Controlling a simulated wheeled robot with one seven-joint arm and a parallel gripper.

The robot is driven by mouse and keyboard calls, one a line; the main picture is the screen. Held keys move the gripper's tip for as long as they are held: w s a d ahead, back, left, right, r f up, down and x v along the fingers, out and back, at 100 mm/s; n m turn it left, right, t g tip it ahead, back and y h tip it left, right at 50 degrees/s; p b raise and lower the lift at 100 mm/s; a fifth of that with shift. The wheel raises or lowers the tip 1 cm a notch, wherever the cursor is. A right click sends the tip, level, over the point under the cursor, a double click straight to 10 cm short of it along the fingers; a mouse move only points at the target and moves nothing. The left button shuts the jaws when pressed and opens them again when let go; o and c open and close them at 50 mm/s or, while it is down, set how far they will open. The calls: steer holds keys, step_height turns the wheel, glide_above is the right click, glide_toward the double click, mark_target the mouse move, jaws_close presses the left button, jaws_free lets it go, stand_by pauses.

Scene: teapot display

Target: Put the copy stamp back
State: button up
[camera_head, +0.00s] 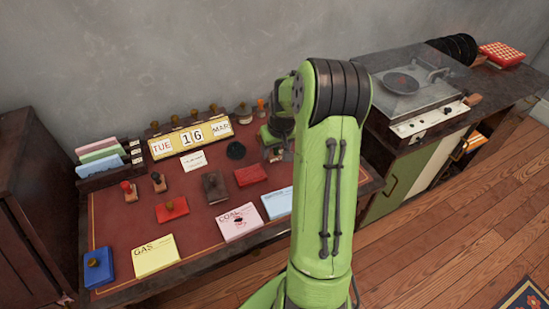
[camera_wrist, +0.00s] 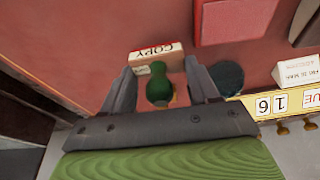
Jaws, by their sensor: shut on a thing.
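In the wrist view my gripper (camera_wrist: 160,88) is shut around a stamp with a rounded green handle (camera_wrist: 158,84). A bit of brown shows under the handle. A small block lettered COPY (camera_wrist: 157,58), pale on its face with red edges, shows just beyond the handle. I cannot tell whether it is the stamp's own base or a separate piece. In the head view my gripper (camera_head: 276,152) is low over the right part of the red desk top (camera_head: 200,236), partly hidden by my arm. The stamp cannot be made out there.
A round black pad (camera_head: 235,150) and a red box (camera_head: 250,175) lie left of my gripper. The date calendar (camera_head: 190,138) stands behind. A red-handled stamp (camera_head: 129,191) and a dark-handled stamp (camera_head: 158,182) stand at left.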

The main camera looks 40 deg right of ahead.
mark_target(277, 151)
step_height(277, 151, down, 3)
steer(key=shift+f+b, duration=0.15)
steer(key=shift+b, duration=0.25)
steer(key=o, duration=0.6)
steer(key=shift+c, duration=0.2)
